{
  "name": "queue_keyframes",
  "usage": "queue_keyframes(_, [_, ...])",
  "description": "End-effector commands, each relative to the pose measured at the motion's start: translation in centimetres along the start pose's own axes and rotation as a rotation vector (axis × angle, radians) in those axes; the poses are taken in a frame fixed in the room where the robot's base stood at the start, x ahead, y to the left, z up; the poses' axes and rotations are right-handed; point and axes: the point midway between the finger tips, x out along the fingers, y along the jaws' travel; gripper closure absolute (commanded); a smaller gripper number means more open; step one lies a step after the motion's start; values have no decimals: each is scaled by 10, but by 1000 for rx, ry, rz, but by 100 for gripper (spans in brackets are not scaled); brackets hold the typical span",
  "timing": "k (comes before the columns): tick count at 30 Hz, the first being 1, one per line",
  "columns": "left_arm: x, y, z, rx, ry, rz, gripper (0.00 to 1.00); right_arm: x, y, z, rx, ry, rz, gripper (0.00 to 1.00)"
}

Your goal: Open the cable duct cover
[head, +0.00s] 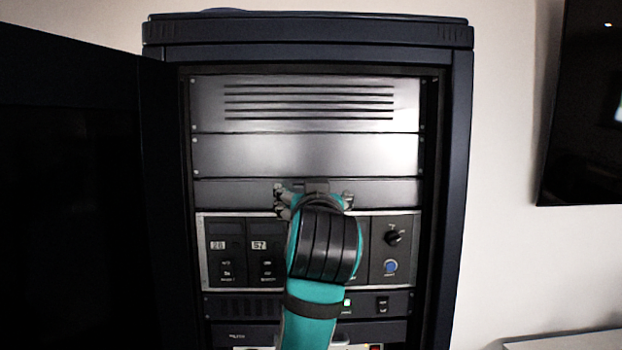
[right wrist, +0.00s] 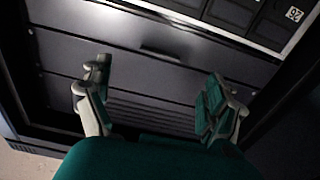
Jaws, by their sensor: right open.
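The cable duct cover looks to be the narrow dark panel (head: 235,192) across the rack, below two taller grey panels. A small dark handle (head: 317,186) sits at its middle, partly behind my gripper. My right gripper (head: 314,194) is in front of this panel, its fingers spread to either side of the handle. In the right wrist view, which is turned upside down, the gripper (right wrist: 152,95) is open and empty. The handle (right wrist: 161,53) shows beyond the fingers, apart from them. The panel lies flat and shut. My left gripper is not in view.
The rack cabinet (head: 458,150) has its dark door (head: 70,190) swung open on the left. Below the panel is a control unit (head: 378,222) with knobs and displays, partly hidden by my arm. A dark screen (head: 588,110) hangs on the right wall.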

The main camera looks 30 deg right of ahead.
Motion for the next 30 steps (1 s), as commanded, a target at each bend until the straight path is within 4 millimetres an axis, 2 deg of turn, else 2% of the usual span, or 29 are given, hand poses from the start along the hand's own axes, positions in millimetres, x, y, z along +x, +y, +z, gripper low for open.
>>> queue_keyframes(1, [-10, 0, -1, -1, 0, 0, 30, 12, 0, -4, -4, -4, 2, 10])
queue_keyframes(6, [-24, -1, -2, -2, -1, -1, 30, 47, 0, -4, -3, -3, 1, 10])
queue_keyframes(12, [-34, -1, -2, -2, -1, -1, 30, 73, -1, -2, -2, -2, 0, 10])
queue_keyframes(18, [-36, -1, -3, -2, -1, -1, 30, 82, -1, 0, 0, 0, -1, 10])
queue_keyframes(25, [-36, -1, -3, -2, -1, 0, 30, 82, -1, 0, 0, 0, -1, 11])
queue_keyframes(30, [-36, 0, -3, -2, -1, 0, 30, 82, -1, 0, 0, 0, -1, 33])
